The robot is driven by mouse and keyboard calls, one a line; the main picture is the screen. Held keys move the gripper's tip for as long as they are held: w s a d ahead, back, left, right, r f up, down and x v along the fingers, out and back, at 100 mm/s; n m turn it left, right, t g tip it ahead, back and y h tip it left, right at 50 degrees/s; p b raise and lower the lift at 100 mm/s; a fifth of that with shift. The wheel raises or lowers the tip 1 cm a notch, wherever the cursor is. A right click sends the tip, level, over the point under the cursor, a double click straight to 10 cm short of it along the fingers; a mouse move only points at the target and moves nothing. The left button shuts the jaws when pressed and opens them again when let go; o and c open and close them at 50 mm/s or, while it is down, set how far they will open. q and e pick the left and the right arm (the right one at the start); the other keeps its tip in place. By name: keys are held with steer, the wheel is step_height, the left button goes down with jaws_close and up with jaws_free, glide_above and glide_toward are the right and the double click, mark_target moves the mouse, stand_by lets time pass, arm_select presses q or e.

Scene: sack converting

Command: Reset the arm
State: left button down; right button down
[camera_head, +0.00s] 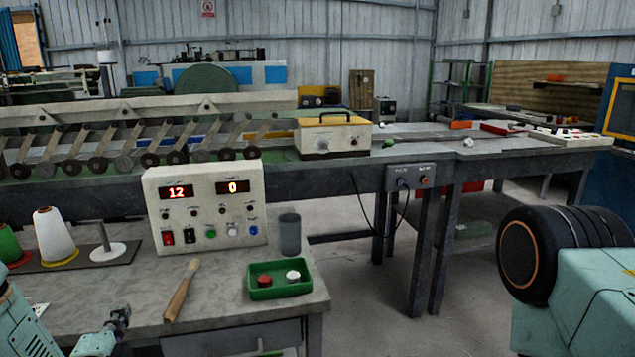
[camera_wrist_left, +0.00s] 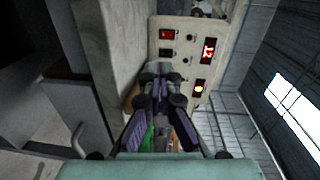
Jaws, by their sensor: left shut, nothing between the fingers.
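My left arm (camera_head: 40,325) comes in at the lower left of the head view. My left gripper (camera_head: 120,318) is low at the front left edge of the grey bench (camera_head: 235,285), left of the wooden-handled brush (camera_head: 182,290). In the left wrist view the gripper fingers (camera_wrist_left: 162,75) are together with nothing held, and the white control box (camera_wrist_left: 195,50) shows beyond them. My right gripper is not in view.
The control box (camera_head: 207,207) with red displays stands at the back of the bench. A green tray (camera_head: 280,290) with a red and a white piece, a grey cup (camera_head: 290,235) and a white thread cone (camera_head: 54,235) are on the bench.

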arm_select(q)
steer(key=s+d+f+n+g+h, duration=0.2)
steer(key=s+d+f+n+g, duration=0.2)
steer(key=s+f+n, duration=0.25)
steer(key=s+d+f+n+g+h, duration=0.1)
steer(key=s+d+f+n+g, duration=0.3)
steer(key=s+f+n, duration=0.3)
steer(key=s+d+f+g, duration=0.2)
steer(key=s+g, duration=0.1)
steer(key=s, duration=0.4)
steer(key=s+d+f+n+g, duration=0.1)
steer(key=s+d+f+g, duration=0.1)
steer(key=s, duration=0.6)
steer(key=s+d+f+g, duration=0.2)
steer(key=s+d+g, duration=0.1)
steer(key=s, duration=0.5)
steer(key=shift+s+d+f+g+h, duration=0.2)
steer(key=shift+s+g+h, duration=0.05)
steer(key=shift+g+h, duration=0.15)
steer(key=shift+s+n, duration=0.1)
steer(key=shift+n, duration=0.15)
